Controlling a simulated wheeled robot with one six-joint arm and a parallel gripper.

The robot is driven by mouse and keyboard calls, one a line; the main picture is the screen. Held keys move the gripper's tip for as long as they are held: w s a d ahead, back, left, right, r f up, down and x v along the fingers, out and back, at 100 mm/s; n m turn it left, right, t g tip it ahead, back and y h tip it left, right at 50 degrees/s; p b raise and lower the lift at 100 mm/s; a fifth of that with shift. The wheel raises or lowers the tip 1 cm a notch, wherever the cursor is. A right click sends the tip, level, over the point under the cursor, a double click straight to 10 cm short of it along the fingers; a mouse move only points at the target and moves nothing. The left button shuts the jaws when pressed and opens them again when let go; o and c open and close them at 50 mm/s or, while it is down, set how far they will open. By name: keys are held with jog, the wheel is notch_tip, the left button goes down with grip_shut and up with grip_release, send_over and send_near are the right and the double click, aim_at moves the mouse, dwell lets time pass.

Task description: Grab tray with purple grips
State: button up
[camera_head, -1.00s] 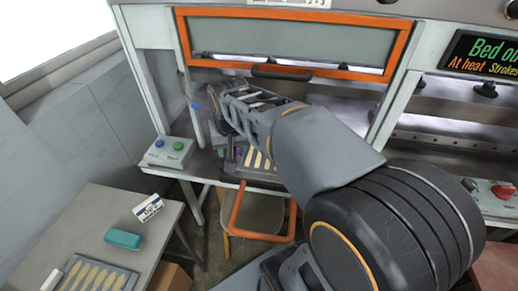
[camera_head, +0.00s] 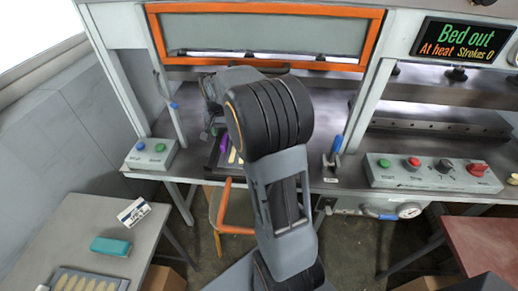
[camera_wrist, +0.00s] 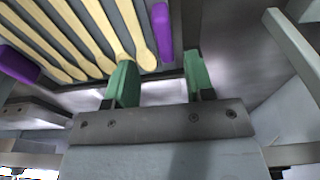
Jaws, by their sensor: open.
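In the wrist view a dark tray (camera_wrist: 178,56) holds several pale wooden spoons (camera_wrist: 95,30). One purple grip (camera_wrist: 162,32) is on its near right side and another purple grip (camera_wrist: 15,65) is at the left. My gripper (camera_wrist: 160,80) is open, with green fingertips. The nearer grip lies just beyond the fingertips and between their lines; the jaws hold nothing. The left fingertip overlaps a spoon's end in the picture; I cannot tell if they touch. In the head view the tray (camera_head: 212,163) shows partly on the press bench, and my arm hides the gripper and much of the tray.
An orange-framed guard (camera_head: 152,40) hangs above the bench. A button box (camera_head: 150,155) stands left and a control panel (camera_head: 430,173) right. The left side table holds another spoon tray (camera_head: 120,285), a teal block (camera_head: 110,246) and a white-and-blue box (camera_head: 133,212).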

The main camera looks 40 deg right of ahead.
aim_at(224, 140)
jog(key=shift+w+f+p, duration=0.2)
jog(key=shift+f+p, duration=0.05)
jog(key=shift+f, duration=1.2)
jog(key=shift+w+f+p, duration=0.2)
jog(key=shift+f, duration=1.2)
jog(key=shift+c, duration=0.4)
grip_shut()
jog(key=shift+r, duration=0.1)
